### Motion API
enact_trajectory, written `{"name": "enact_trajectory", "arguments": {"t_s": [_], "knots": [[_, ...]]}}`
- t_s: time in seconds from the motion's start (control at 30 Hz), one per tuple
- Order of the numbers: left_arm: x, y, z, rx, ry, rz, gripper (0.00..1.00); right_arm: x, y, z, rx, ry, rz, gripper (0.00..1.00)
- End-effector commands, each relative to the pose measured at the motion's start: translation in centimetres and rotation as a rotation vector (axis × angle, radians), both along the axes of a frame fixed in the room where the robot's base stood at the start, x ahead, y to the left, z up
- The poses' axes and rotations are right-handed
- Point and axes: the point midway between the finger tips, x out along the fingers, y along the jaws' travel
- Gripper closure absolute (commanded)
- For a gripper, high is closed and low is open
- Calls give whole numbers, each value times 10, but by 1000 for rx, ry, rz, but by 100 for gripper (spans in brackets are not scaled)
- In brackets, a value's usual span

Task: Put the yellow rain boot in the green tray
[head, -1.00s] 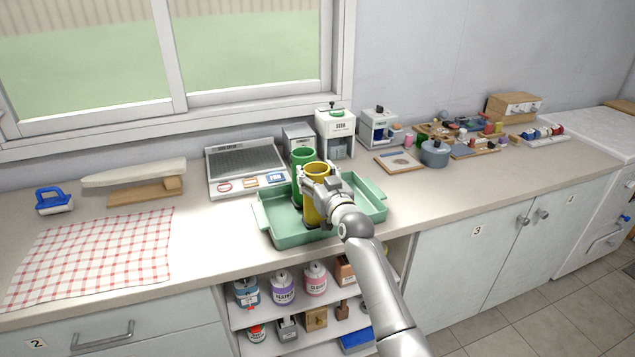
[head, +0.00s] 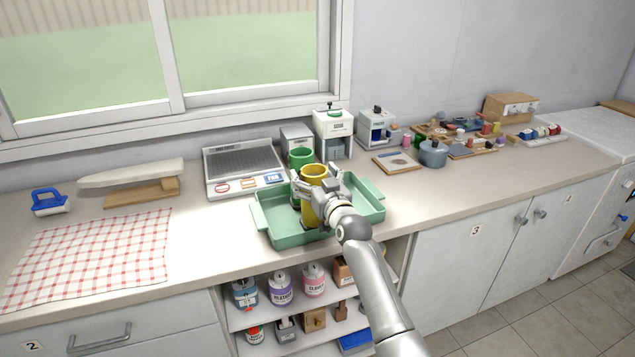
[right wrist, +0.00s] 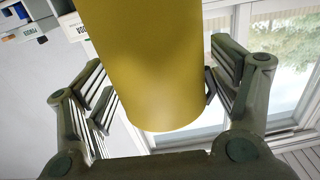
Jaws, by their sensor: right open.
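The yellow rain boot (head: 309,212) stands upright in the green tray (head: 262,222) on the counter. My right gripper (head: 316,185) is open, with its fingers on both sides of the boot's shaft. In the right wrist view the yellow boot (right wrist: 150,65) fills the space between the spread fingers (right wrist: 160,95). One finger is close to the boot there; I cannot tell if it touches. A green boot (head: 301,159) stands just behind the yellow one, its lower part mostly hidden. My left gripper is not in view.
A checked cloth (head: 95,260) lies at left. A blue-grey pot (head: 433,154) is farther right.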

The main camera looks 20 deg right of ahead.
Motion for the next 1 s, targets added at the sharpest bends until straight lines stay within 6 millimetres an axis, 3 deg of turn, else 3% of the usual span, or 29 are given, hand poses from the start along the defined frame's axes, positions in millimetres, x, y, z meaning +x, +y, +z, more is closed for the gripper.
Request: {"name": "enact_trajectory", "arguments": {"t_s": [0.17,0.7,1.0], "knots": [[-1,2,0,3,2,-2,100,-10,-1,2,1,-1,0,19],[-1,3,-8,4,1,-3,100,-89,-6,1,-1,0,0,19],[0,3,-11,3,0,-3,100,-117,-8,3,-1,-1,0,19]]}}
